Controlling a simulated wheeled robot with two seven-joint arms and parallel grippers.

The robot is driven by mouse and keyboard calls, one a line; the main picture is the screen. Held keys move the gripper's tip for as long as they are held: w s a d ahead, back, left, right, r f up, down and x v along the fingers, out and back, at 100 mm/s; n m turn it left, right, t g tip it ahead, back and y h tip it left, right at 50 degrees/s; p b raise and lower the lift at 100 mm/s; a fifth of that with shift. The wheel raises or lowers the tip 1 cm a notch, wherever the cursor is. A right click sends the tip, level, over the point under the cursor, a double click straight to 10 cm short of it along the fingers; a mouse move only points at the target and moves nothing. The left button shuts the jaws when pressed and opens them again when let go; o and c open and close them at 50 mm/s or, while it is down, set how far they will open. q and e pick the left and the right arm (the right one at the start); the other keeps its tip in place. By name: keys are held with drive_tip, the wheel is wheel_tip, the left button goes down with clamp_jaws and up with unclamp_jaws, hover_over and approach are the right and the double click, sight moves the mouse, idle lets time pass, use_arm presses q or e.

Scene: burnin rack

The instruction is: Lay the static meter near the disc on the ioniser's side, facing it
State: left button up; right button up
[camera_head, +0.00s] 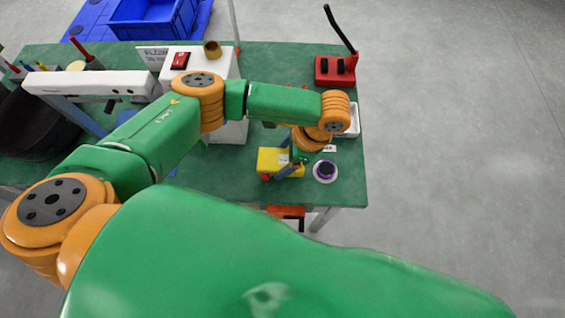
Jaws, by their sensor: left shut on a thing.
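A yellow block-shaped device with a red part at its lower left, which looks like the static meter (268,163), is at the front of the green table. My left gripper (290,167) is shut on it, seen from above and partly hidden by my orange wrist. I cannot tell if the meter touches the table or which way it faces. A round white disc with a dark purple centre (325,171) lies just right of the meter and gripper, apart from them. I cannot tell for sure which thing is the ioniser. My right gripper is not in view.
The green table (348,190) holds a white box with a red switch (180,60), a red stand with black parts (335,70) and a white tray (352,120) partly behind my wrist. A white bar (90,84) and dark bin (35,125) are left. Its front right corner is clear.

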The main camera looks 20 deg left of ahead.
sight(282, 163)
use_arm(q)
wheel_tip(282, 163, down, 3)
drive_tip(key=shift+r, duration=0.1)
drive_tip(key=shift+a, duration=0.1)
drive_tip(key=o, duration=1.4)
drive_tip(key=v, duration=1.2)
